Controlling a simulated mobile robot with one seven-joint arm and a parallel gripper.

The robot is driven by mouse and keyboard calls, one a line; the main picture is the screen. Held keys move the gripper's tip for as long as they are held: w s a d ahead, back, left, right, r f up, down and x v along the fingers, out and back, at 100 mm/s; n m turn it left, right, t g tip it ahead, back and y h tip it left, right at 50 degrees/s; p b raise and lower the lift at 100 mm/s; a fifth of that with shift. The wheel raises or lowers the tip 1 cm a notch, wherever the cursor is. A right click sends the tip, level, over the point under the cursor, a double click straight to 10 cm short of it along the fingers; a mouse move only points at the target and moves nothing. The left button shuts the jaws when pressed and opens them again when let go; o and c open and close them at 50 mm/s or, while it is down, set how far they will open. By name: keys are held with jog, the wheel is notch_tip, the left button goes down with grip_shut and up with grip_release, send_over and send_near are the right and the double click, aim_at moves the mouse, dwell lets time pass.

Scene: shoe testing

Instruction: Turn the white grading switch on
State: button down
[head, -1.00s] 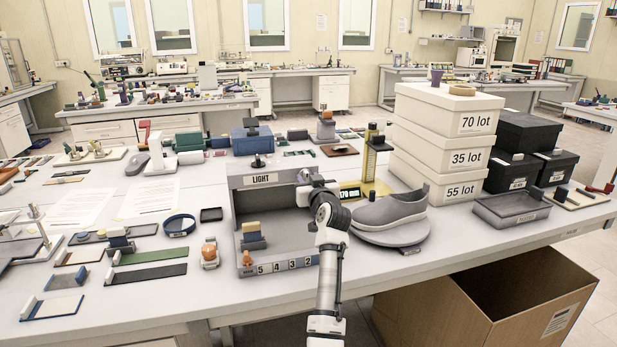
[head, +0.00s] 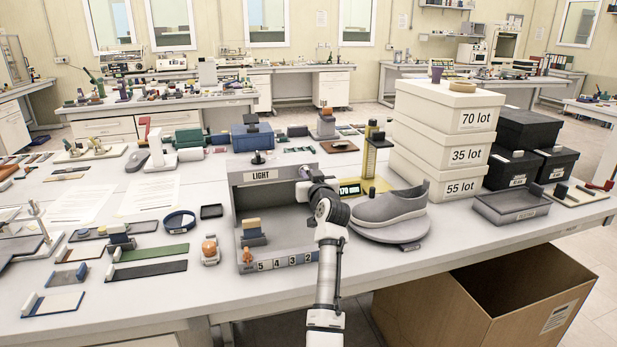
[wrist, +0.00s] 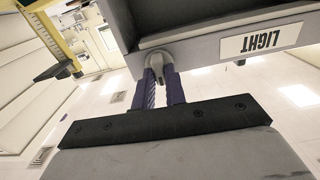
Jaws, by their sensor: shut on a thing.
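The grey light box (head: 238,205) with a LIGHT label (head: 261,175) stands in the middle of the bench. In the wrist view the LIGHT label (wrist: 264,40) is upside down, and a pale grey rounded switch knob (wrist: 155,56) sits on the same front panel. My gripper (wrist: 163,84) has its purple fingers closed on the knob. In the head view my gripper (head: 306,180) is at the box's upper right front corner, and my arm hides the knob there.
A grey shoe (head: 390,207) on a round stand is close to the right of my arm. A yellow gauge (head: 370,160) stands behind it. White lot boxes (head: 445,150) are stacked further right. An orange-topped item (head: 209,250) is left of the box.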

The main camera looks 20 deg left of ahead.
jog(key=m, duration=0.8)
jog(key=shift+m+p, duration=0.3)
jog(key=shift+p, duration=0.1)
jog(key=m+p, duration=0.1)
jog(key=m, duration=0.3)
jog(key=shift+w+d+m+p, duration=0.1)
jog(key=shift+m+p, duration=0.2)
jog(key=shift+f+m+p, duration=0.2)
jog(key=shift+m+p, duration=0.75)
jog(key=shift+m, duration=1.25)
jog(key=c, duration=1.4)
grip_release()
jog(key=shift+c, duration=0.2)
